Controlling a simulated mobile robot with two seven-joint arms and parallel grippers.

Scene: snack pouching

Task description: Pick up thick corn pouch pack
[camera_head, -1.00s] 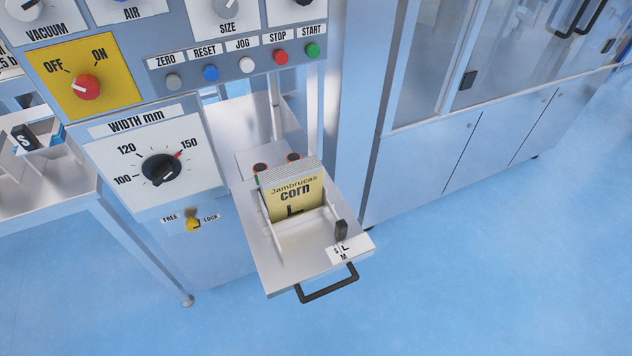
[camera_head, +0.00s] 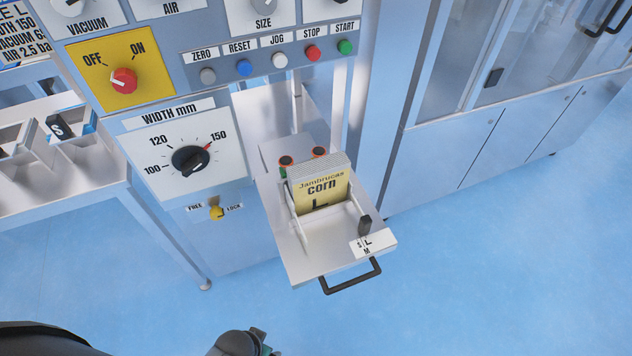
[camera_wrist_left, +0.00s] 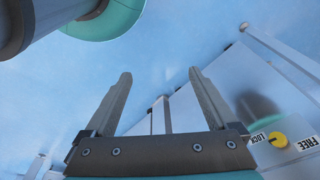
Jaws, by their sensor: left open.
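The yellow corn pouch pack (camera_head: 321,190), printed "Jambrucas corn L", stands in the pulled-out tray (camera_head: 297,262) of the machine, between two thin guide walls. Grey pouch edges show behind its front face, so it looks like a thick stack. In the left wrist view my left gripper (camera_wrist_left: 160,85) is open, with nothing between its fingers. Blue floor and the machine's side lie beyond it. In the head view only dark parts of my arm show at the bottom left, well below and left of the tray. My right gripper is not in view.
The tray has a black handle (camera_head: 352,277) at its front and a dark slider knob (camera_head: 365,224) at its right. The control panel with the width dial (camera_head: 190,160) rises left of it. A yellow lock switch (camera_head: 216,213) is below the dial. Floor in front is clear.

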